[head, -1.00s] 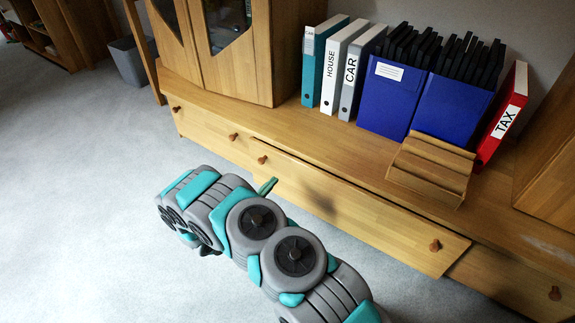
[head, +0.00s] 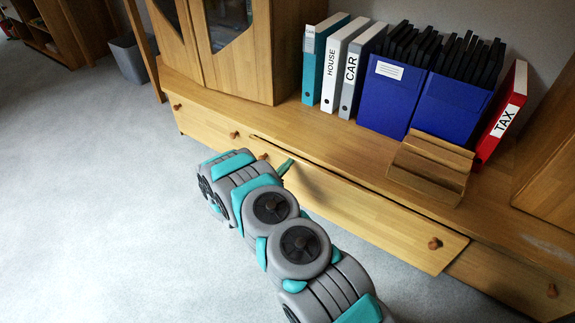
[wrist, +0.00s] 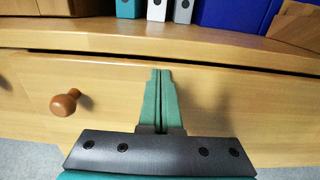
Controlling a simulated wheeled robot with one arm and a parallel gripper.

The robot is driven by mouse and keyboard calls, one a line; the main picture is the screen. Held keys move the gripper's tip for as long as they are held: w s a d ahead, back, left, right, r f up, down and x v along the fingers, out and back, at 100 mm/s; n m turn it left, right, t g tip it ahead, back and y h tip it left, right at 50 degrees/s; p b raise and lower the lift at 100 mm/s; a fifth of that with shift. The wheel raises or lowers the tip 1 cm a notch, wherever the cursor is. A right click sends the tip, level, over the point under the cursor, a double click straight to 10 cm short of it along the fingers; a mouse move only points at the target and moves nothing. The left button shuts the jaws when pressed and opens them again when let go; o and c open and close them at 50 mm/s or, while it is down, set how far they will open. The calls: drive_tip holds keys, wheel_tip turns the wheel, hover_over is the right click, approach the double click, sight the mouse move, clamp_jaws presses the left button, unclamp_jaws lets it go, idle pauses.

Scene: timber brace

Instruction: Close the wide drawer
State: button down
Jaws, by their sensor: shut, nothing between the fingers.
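The wide drawer (head: 350,204) is the middle drawer of the low wooden cabinet and stands slightly open, its front proud of the cabinet with a dark gap along its top edge. It has a round wooden knob at its right end (head: 434,243) and one at its left end, which shows in the wrist view (wrist: 65,102). My gripper (head: 288,166) is at the left part of the drawer front. In the wrist view my gripper (wrist: 161,72) is shut and empty, its fingertips near the drawer's top edge, right of the left knob. Whether they touch the front is unclear.
The cabinet top (head: 300,125) carries several binders, two blue boxes (head: 390,100) and a wooden stepped rack (head: 430,170). Neighbouring drawers lie to the left (head: 205,125) and right (head: 510,285). Grey carpet (head: 90,200) is free at the left.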

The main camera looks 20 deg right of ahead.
sight(294, 156)
drive_tip(key=shift+d, duration=0.1)
drive_tip(key=x, duration=0.4)
drive_tip(key=shift+w+b, duration=0.1)
drive_tip(key=shift+b, duration=0.3)
drive_tip(key=shift+w+r, duration=0.1)
drive_tip(key=shift+w, duration=0.05)
